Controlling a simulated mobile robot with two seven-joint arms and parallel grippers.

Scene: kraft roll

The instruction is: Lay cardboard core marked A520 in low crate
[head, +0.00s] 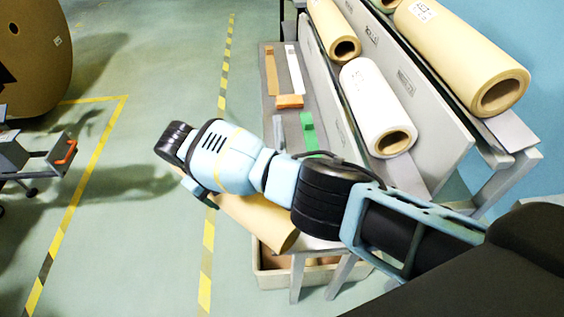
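My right arm reaches in from the right, and its gripper (197,191) is over the far left end of a tan cardboard roll (262,219). The gripper appears shut on the roll, though the hand hides much of the grip. The roll slants down to the right, clear of the bench's left side, with its near end above the low crate (271,278). No A520 mark is readable on it. The beige crate stands on the floor, partly hidden by the roll, the arm and the bench legs. My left gripper is not in view.
A grey bench (286,95) holds small strips and blocks. A sloped rack at the right carries a white roll (376,104) and tan rolls (460,52). A large brown roll (35,50) and a cart (40,155) stand left. The taped floor between is clear.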

